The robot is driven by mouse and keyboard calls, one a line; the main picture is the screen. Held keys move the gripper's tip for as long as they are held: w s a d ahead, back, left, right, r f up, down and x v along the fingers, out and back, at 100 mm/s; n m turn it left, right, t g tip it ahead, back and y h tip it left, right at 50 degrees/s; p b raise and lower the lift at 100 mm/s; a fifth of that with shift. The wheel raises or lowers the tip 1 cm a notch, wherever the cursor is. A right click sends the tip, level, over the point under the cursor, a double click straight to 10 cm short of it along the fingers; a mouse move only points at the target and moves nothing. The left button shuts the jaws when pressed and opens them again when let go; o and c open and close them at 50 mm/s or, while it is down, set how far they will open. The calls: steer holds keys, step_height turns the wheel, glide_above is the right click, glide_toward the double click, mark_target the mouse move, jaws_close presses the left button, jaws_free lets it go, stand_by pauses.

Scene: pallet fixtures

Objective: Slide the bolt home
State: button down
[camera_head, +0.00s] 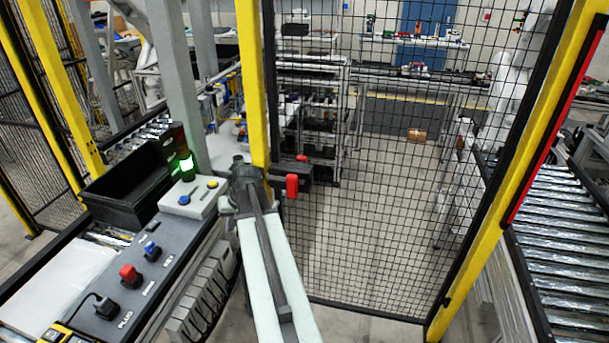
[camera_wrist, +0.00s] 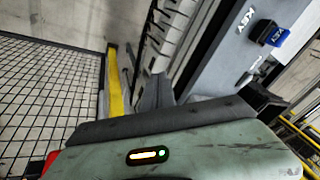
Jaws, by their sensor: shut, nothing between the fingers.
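The bolt (camera_head: 290,169) is a dark bar with a red handle (camera_head: 292,186), beside the yellow post at the left edge of the mesh gate (camera_head: 370,180). The handle hangs down over the mesh side. My gripper (camera_head: 238,168) is just left of the post and the bolt, apart from the red handle, shut and empty. In the wrist view its grey fingers (camera_wrist: 155,93) show beyond the pale gripper body. A small red patch shows at that view's lower left edge; I cannot tell whether it is the handle.
A grey control panel (camera_head: 120,290) with knobs, a black bin (camera_head: 125,185) and a button box (camera_head: 190,198) with a lit green lamp stand close on the left. A yellow post (camera_head: 480,180) and a roller conveyor (camera_head: 565,260) are at the right. Floor shows behind the mesh.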

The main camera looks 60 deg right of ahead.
mark_target(291, 181)
steer(key=s+d+r+m+t+h+p, duration=0.1)
steer(key=s+d+r+m, duration=0.15)
steer(key=s+d, duration=0.55)
steer(key=s+d+r+m+t+h+p, duration=0.1)
steer(key=s+d+r+p, duration=0.3)
steer(key=d, duration=0.8)
steer(key=s+d+r+m+t+h+b, duration=0.1)
steer(key=s+d+r+m, duration=0.1)
steer(key=s+d, duration=0.6)
steer(key=b+x, duration=0.2)
steer(key=x, duration=0.2)
steer(key=w+r+b+x, duration=0.1)
steer(key=b+x, duration=0.2)
steer(key=x, duration=0.1)
steer(key=w+b+x, duration=0.1)
steer(key=b+x, duration=0.2)
steer(key=x, duration=0.1)
steer(key=shift+w+d+r, duration=0.2)
steer(key=shift+r, duration=0.1)
steer(key=shift+w+a, duration=0.2)
steer(key=shift+w, duration=0.25)
steer(key=w, duration=0.2)
steer(key=w+a, duration=0.1)
steer(key=w, duration=0.1)
steer(key=shift+w+a, duration=0.2)
steer(key=shift+w, duration=0.05)
steer(key=shift+w+a+r, duration=0.1)
steer(key=shift+w, duration=0.15)
